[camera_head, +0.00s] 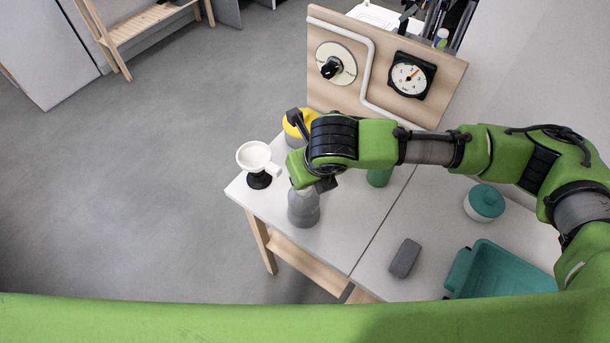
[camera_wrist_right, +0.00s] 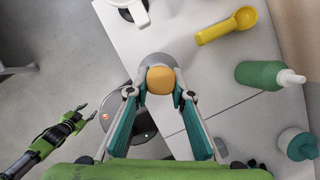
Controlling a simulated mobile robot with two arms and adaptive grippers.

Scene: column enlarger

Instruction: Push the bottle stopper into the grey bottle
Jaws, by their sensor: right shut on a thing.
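The grey bottle (camera_head: 304,210) stands upright near the left edge of the white table in the head view. My right gripper (camera_head: 312,184) is directly over its top, and the arm hides the stopper there. In the right wrist view, my right gripper (camera_wrist_right: 160,92) is shut on the tan bottle stopper (camera_wrist_right: 161,79). A grey rounded shape, likely the bottle, shows just behind the stopper. I cannot tell whether the stopper touches the neck or sits in it. My left gripper (camera_wrist_right: 74,119) shows at the left of the wrist view, open and empty, away from the table.
A white funnel-like cup on a black stand (camera_head: 258,178) is left of the bottle. A yellow object (camera_head: 293,128) and a green bottle (camera_head: 379,178) stand behind. A teal jar (camera_head: 486,202), teal tray (camera_head: 505,270) and grey block (camera_head: 405,258) are right. A gauge panel (camera_head: 385,72) rises behind.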

